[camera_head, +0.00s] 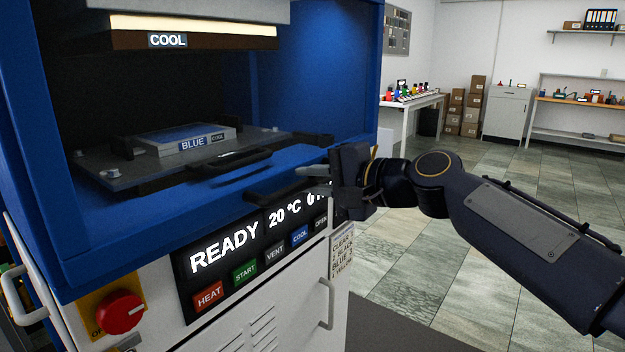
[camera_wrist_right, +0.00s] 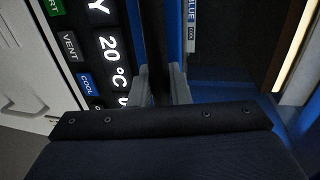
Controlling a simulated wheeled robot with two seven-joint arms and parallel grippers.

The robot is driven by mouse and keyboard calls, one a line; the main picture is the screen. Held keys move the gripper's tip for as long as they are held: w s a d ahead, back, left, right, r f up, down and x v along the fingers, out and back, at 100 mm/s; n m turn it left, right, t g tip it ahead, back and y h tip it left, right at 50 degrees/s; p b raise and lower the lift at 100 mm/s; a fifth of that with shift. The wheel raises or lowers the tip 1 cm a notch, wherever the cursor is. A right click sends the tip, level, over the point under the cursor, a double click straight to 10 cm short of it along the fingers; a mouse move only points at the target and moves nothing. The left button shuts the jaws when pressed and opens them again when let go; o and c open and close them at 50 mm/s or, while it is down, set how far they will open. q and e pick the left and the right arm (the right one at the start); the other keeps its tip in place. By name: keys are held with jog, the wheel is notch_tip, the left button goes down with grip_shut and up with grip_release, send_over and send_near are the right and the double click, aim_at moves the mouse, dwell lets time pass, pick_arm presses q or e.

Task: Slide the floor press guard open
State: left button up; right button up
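The floor press (camera_head: 355,60) is a blue cabinet with its front chamber visible on the left of the head view. A dark bar handle (camera_head: 280,189) crosses its front above the display; I take it to be the guard's handle. No guard panel can be clearly made out. My right gripper (camera_head: 318,178) is at the right end of this bar. In the right wrist view its two grey fingers (camera_wrist_right: 160,88) stand close together with the dark bar (camera_wrist_right: 153,40) between them, and appear shut on it. The exact contact is dark. My left gripper is out of view.
Inside the chamber a plate (camera_head: 120,182) bears a mould labelled BLUE COOL (camera_head: 185,137). The display panel (camera_head: 250,250) reads READY 20 °C, with coloured buttons below. A red knob (camera_head: 121,312) sits lower left. Tiled floor to the right is open.

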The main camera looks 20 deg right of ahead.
jog(key=shift+r, duration=0.1)
grip_shut()
notch_tip(320, 180, up, 25)
jog(key=p, duration=2.2)
jog(key=shift+r, duration=0.15)
jog(key=o, duration=0.7)
grip_release()
jog(key=shift+s, duration=0.1)
jog(key=b+v, duration=0.1)
jog(key=v, duration=0.6)
jog(key=shift+s+d, duration=0.25)
jog(key=shift+d, duration=0.05)
